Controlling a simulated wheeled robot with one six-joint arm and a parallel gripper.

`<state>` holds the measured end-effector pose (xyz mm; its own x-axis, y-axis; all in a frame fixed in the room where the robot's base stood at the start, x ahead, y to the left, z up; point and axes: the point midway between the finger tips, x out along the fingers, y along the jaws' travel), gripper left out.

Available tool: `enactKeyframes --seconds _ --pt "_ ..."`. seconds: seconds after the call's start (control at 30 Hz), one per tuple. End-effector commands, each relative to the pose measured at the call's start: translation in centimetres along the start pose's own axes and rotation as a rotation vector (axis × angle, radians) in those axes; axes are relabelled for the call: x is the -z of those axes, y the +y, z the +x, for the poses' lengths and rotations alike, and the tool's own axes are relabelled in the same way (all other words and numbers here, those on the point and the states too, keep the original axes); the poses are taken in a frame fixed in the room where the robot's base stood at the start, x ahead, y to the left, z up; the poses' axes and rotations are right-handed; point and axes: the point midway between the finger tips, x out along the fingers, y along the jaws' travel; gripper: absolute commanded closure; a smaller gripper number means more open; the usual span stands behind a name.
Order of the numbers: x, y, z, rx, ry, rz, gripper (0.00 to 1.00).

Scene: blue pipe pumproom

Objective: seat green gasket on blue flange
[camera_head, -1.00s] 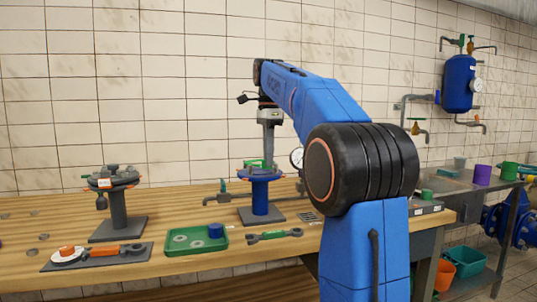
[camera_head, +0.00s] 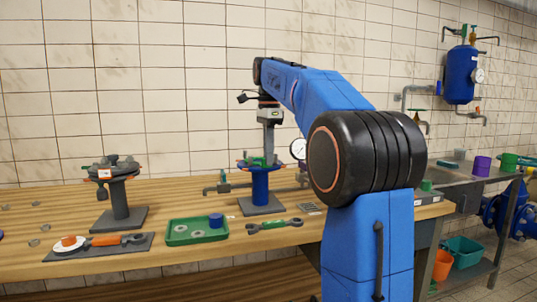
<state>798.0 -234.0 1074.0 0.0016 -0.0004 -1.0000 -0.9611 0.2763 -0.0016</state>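The blue flange (camera_head: 260,170) tops a blue post on a dark square base, near the middle of the workbench. Green shows at the flange's top, and I take it for the green gasket (camera_head: 254,161). It looks very close to the flange's upper face, but I cannot tell if it lies flat or touches. My gripper (camera_head: 269,156) points straight down right over the flange, with its tips at the green part. The fingers are too small and overlapped to tell whether they hold the gasket.
A grey flange stand (camera_head: 122,215) with parts on top stands at left. A green tray (camera_head: 181,239) holding a blue cylinder (camera_head: 216,220), a wrench (camera_head: 275,227) and a dark tool mat (camera_head: 72,257) lie in front. A pipe with a gauge runs behind the blue flange.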

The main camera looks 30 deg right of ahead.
Motion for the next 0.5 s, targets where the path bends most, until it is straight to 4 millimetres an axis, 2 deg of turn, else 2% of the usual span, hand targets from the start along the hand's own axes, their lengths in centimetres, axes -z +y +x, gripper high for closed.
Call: enactKeyframes --seconds 0.27,0.4,0.5 --pt "0.00 0.00 0.03 0.000 0.000 0.000 1.00" --pt "0.00 -0.01 0.03 0.000 0.000 0.000 0.73" --pt "0.00 -0.01 0.03 0.000 0.000 0.000 0.73"
